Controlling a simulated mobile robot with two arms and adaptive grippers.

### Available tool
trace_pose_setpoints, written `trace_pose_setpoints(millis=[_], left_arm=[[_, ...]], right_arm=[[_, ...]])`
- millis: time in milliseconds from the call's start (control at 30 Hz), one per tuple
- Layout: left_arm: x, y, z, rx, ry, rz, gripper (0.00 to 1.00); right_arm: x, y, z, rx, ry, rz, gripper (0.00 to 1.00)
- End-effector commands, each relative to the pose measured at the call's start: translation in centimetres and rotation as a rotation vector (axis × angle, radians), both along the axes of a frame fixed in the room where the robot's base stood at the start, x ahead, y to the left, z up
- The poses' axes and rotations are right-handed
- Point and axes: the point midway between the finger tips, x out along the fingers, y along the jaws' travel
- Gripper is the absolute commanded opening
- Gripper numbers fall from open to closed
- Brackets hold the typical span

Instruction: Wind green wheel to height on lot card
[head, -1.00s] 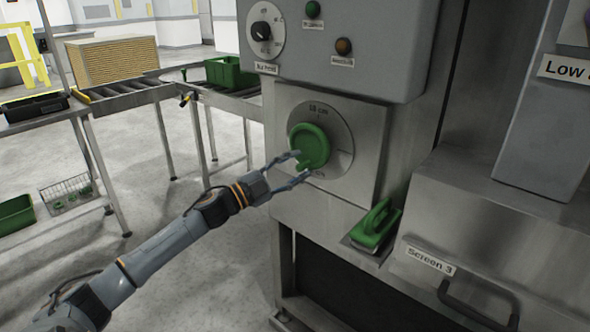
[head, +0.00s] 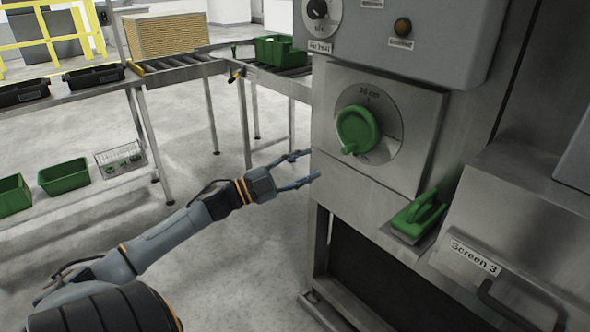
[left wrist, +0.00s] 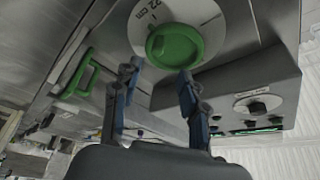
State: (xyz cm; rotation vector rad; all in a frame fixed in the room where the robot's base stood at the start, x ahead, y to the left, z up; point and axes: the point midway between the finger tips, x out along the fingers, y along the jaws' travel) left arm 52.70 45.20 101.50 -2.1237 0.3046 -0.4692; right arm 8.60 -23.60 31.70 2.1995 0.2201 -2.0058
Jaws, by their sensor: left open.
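The green wheel (head: 357,130) sits on a round grey dial (head: 391,125) on the machine's front plate. Its small knob is at the lower left of the wheel in the head view. I see no lot card. My right gripper is not in view.
A green-handled block (head: 418,214) rests on a ledge below right of the dial. The Screen 3 cover (head: 520,220) juts out at right. A control box (head: 440,40) overhangs the wheel. A roller conveyor (head: 180,62) holds a green crate (head: 281,51).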

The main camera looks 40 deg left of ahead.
Motion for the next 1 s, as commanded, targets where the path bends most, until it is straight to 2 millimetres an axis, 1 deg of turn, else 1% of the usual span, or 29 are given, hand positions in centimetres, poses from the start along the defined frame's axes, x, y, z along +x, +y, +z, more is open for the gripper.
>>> trace_pose_setpoints(millis=[33, 100, 300, 867, 967, 1000], left_arm=[[-0.6, 0.3, -0.3, 0.000, 0.002, 0.001, 0.43], [-1.2, 0.6, -0.4, -0.002, 0.002, 0.001, 0.43], [-2.1, 1.0, -0.5, 0.000, 0.000, 0.002, 0.43], [-2.1, 1.0, -0.5, 0.000, 0.000, 0.002, 0.43], [-2.0, 1.6, -1.5, -0.016, 0.017, 0.024, 0.43], [-1.9, 2.2, -2.6, -0.032, 0.034, 0.046, 0.43]], right_arm=[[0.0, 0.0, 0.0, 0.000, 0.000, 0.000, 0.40], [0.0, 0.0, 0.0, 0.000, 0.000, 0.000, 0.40], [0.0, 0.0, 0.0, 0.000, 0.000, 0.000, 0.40], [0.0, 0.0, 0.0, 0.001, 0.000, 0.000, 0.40], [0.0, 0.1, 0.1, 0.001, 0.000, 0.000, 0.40], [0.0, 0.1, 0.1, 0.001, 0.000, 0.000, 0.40]])
